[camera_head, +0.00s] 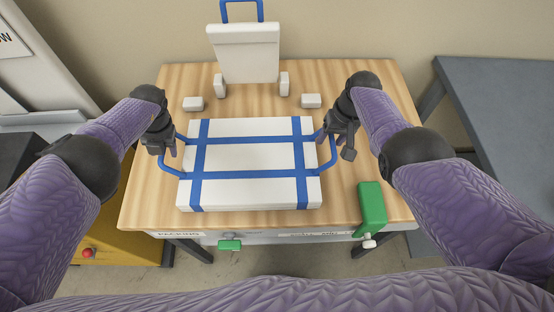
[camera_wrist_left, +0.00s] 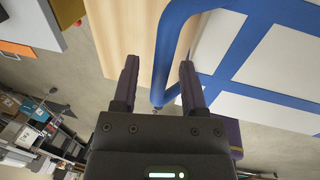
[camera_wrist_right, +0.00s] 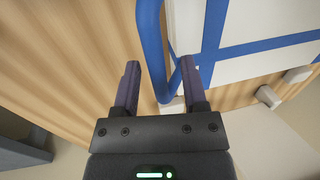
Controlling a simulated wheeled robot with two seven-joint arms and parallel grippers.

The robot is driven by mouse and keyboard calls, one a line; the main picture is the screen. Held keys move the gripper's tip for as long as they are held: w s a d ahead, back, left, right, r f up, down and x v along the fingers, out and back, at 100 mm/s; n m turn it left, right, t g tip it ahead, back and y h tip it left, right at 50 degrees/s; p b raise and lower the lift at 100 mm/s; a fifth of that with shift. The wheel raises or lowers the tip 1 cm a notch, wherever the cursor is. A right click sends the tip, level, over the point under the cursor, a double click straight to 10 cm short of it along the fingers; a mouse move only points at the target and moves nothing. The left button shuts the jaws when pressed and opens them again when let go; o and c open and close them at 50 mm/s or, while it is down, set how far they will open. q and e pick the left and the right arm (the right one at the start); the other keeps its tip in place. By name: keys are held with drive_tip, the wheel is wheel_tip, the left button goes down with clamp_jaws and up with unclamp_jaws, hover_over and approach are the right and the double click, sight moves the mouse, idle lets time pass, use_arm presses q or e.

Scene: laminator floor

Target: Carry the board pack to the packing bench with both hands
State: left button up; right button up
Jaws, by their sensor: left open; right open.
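The board pack (camera_head: 250,157) is a white slab bound with blue straps, with a blue loop handle at each short side. It lies flat on the wooden bench top (camera_head: 150,207), which has a packing label on its front edge. My left gripper (camera_head: 168,150) is open at the left handle; in the left wrist view the blue handle (camera_wrist_left: 168,50) passes between its fingers (camera_wrist_left: 158,85). My right gripper (camera_head: 340,140) is open at the right handle; in the right wrist view the handle (camera_wrist_right: 152,45) runs between its fingers (camera_wrist_right: 160,85). Neither gripper is closed on a handle.
A green block (camera_head: 371,207) sits at the front right edge. A grey table (camera_head: 500,110) stands at the right.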

drive_tip(key=shift+r, duration=0.1)
use_arm(q)
wheel_tip(320, 180, up, 12)
drive_tip(key=d, duration=0.2)
drive_tip(key=shift+d+f, duration=0.15)
drive_tip(key=shift+d, duration=0.05)
use_arm(e)
wheel_tip(320, 180, up, 12)
drive_tip(key=d, duration=0.2)
drive_tip(key=shift+d, duration=0.15)
drive_tip(key=shift+f, duration=0.2)
